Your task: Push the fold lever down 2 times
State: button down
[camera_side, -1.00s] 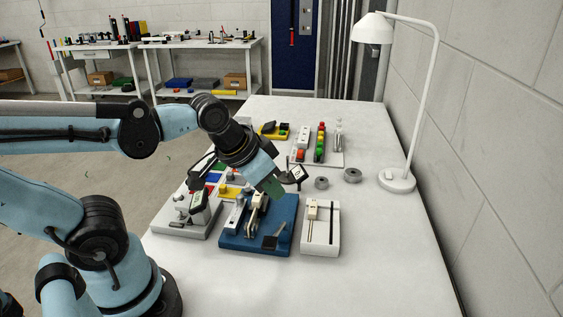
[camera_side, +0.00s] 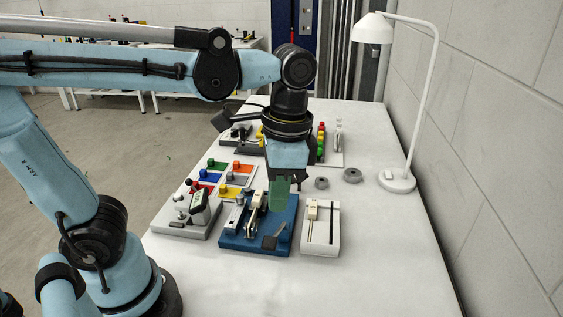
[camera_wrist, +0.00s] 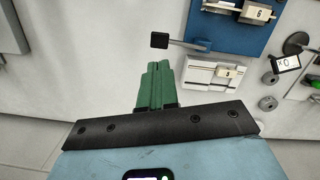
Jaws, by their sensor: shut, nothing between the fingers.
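A grey lever with a black square end, which I take for the fold lever (camera_side: 270,242), sits at the front right of the blue base (camera_side: 240,242). In the wrist view the lever's black end (camera_wrist: 159,40) juts out past the edge of the blue base (camera_wrist: 225,30). My gripper (camera_side: 278,208) is shut and empty, its green fingers pointing down above the right part of the blue base. In the wrist view its fingertips (camera_wrist: 158,66) appear just below the black end, with a visible gap. I see no contact with the lever.
A white slider block (camera_side: 320,240) stands close to the right of the blue base. A grey panel (camera_side: 188,225) with a display is at the left, coloured buttons (camera_side: 228,190) behind. A white lamp (camera_side: 397,180) stands at the right. The table's front right is clear.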

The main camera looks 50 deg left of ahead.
aim_at(275, 241)
jog(key=shift+f, duration=0.1)
jog(key=shift+s+a+f, duration=0.1)
jog(key=shift+s+f, duration=0.05)
jog(key=shift+f, duration=1.55)
jog(key=shift+s+a+f, duration=0.1)
jog(key=shift+s+f, duration=0.05)
jog(key=shift+f, duration=1.55)
jog(key=shift+f, duration=1.9)
jog(key=w, duration=0.1)
jog(key=w+d+r, duration=0.1)
jog(key=shift+w+d+r, duration=0.1)
jog(key=shift+w+d, duration=0.15)
jog(key=shift+w, duration=0.1)
jog(key=shift+r, duration=0.1)
notch_tip(275, 241, up, 12)
jog(key=w, duration=0.1)
jog(key=shift+d, duration=0.3)
